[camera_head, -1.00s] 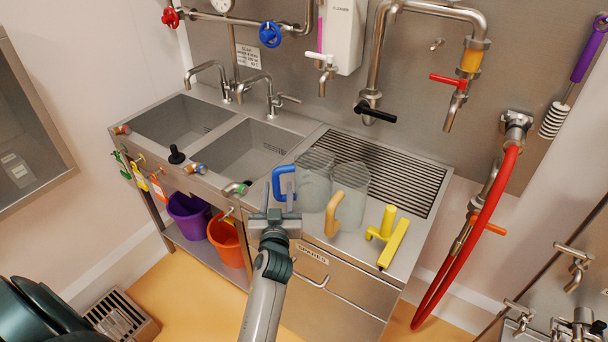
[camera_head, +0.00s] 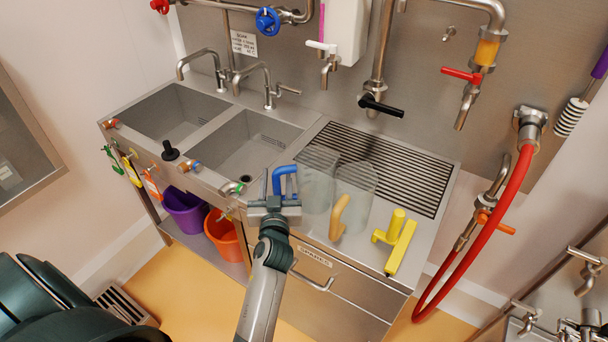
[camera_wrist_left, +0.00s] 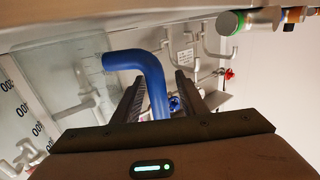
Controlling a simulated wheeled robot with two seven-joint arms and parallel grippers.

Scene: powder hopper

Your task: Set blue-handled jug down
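The blue-handled jug (camera_head: 318,182) is clear and stands upright on the steel worktop, at the front left of the ribbed drain area. Its blue handle (camera_head: 284,180) points left, toward my left gripper (camera_head: 279,190). In the left wrist view the blue handle (camera_wrist_left: 154,80) lies between the two dark fingers of my left gripper (camera_wrist_left: 160,85). The fingers are apart, with a visible gap beside the handle's lower part. Whether either fingertip touches it I cannot tell. My right gripper is not in view.
A second clear jug (camera_head: 356,190) with an orange handle stands close on the right. A yellow tool (camera_head: 397,243) lies further right. Two sinks (camera_head: 245,145) are on the left. The ribbed drain area (camera_head: 390,165) behind is mostly clear. A red hose (camera_head: 497,215) hangs at right.

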